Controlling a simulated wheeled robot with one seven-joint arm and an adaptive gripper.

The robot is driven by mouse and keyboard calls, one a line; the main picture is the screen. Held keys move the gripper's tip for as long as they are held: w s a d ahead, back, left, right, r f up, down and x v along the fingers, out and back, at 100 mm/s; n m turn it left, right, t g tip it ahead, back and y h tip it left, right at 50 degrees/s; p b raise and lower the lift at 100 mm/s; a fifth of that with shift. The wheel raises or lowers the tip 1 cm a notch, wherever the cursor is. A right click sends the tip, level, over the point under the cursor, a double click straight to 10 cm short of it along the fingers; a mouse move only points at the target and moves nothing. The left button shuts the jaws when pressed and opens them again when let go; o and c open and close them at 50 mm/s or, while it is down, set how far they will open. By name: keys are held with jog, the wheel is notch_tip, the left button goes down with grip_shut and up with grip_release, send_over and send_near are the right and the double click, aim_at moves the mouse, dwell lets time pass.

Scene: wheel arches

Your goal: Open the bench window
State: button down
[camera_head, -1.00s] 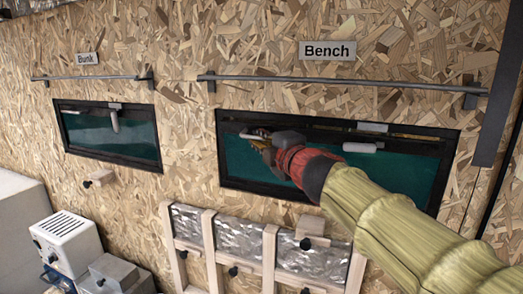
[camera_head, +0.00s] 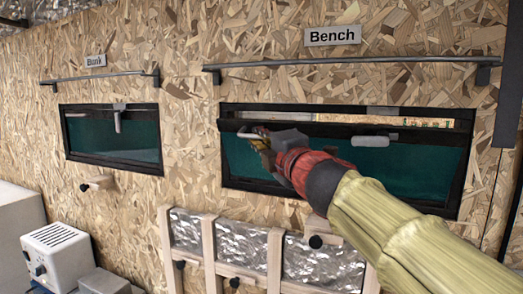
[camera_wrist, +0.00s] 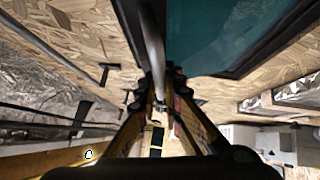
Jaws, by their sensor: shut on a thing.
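The bench window (camera_head: 410,170) is a teal pane in a black frame under the "Bench" sign (camera_head: 332,36) in the head view. A bright strip shows between the pane's top edge and the frame, so the pane stands partly open at the top. My gripper (camera_head: 262,138) is at the upper left of the pane. It is shut on a grey bar handle (camera_head: 246,135). In the wrist view the bar (camera_wrist: 152,45) runs down between my fingers (camera_wrist: 160,92), beside the teal pane (camera_wrist: 220,30). A second grey grip (camera_head: 374,140) sits at the pane's upper right. My arm hides part of the pane.
A metal rail (camera_head: 350,62) runs across the wall above the window. The bunk window (camera_head: 112,150) at left looks closed. Foil-backed wooden slats (camera_head: 275,255) with dark knobs are below. A white heater-like box (camera_head: 62,250) stands at lower left.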

jog(key=b, duration=0.2)
jog(key=s+f+b, duration=0.1)
jog(key=b, duration=0.2)
jog(key=shift+s+a+f+n+t, duration=0.2)
jog(key=shift+a+n+t, duration=0.05)
jog(key=shift+n+t, duration=0.15)
jog(key=shift+r, duration=0.15)
jog(key=c, duration=2)
grip_release()
jog(key=shift+c, duration=0.2)
jog(key=shift+o, duration=0.6)
jog(key=shift+s, duration=0.1)
jog(key=v, duration=1.2)
